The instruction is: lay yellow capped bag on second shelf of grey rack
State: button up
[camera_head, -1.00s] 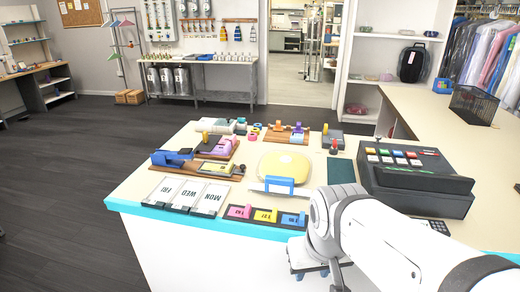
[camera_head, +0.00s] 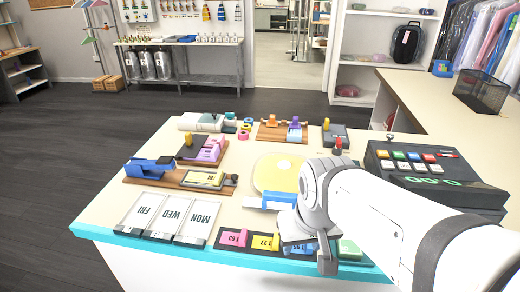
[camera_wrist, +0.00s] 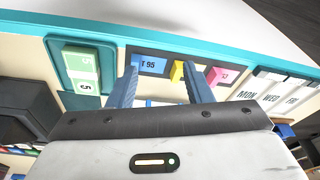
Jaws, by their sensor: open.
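I cannot pick out a yellow capped bag in either view. No rack is clearly the grey rack; a grey-framed bench with shelves (camera_head: 215,41) stands at the back left. My gripper (camera_wrist: 160,63) is open above the counter. In the wrist view its two blue fingers straddle the area of a blue tag marked T 95 (camera_wrist: 152,65), and I cannot tell whether they touch it. A yellow tag (camera_head: 265,242) and a pink tag (camera_head: 234,237) sit beside it in a dark tray. In the head view my wrist hides the fingers.
The cream counter (camera_head: 107,196) has a teal edge and many items. A dark register (camera_head: 434,178) stands at right, day cards (camera_head: 168,217) at front left. Dark floor (camera_head: 40,150) is clear at left.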

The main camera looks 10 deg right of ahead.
jog(key=w+m+g+y, duration=0.1)
jog(key=m, duration=0.1)
jog(key=m+t+y+p, duration=0.3)
jog(key=m+y+p, duration=0.2)
jog(key=m+y, duration=1.05)
send_near(288, 194)
jog(key=a+m+h, duration=0.2)
jog(key=a, duration=0.1)
jog(key=a+r+m+h, duration=0.1)
jog(key=a, duration=0.1)
jog(key=shift+w+r+m+h, duration=0.1)
jog(key=shift+w+m+h, duration=0.25)
jog(key=shift+w, duration=0.2)
jog(key=p+x, duration=0.1)
jog(key=x, duration=0.6)
jog(key=shift+a+p, duration=0.35)
jog(key=shift+p, duration=0.05)
jog(key=shift+c, duration=0.5)
grip_shut()
